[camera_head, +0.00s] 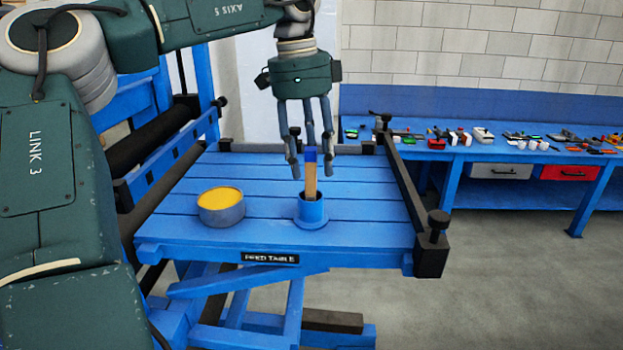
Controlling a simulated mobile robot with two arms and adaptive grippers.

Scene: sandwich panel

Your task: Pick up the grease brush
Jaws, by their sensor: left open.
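The grease brush (311,182) stands upright in a blue cylindrical holder (311,210) on the blue feed table. Its wooden handle has a blue top end, and its lower part is hidden inside the holder. My left gripper (311,165) points straight down over the brush, its fingers spread. The fingertips appear around or just behind the top of the brush; I cannot tell whether they touch it. The gripper holds nothing. My right gripper is not in view.
A round metal tin of yellow grease (221,206) stands left of the holder on the feed table (370,206). Black rails and posts (433,235) edge the table's right side. A blue workbench (465,155) with many small tools stands at the back right.

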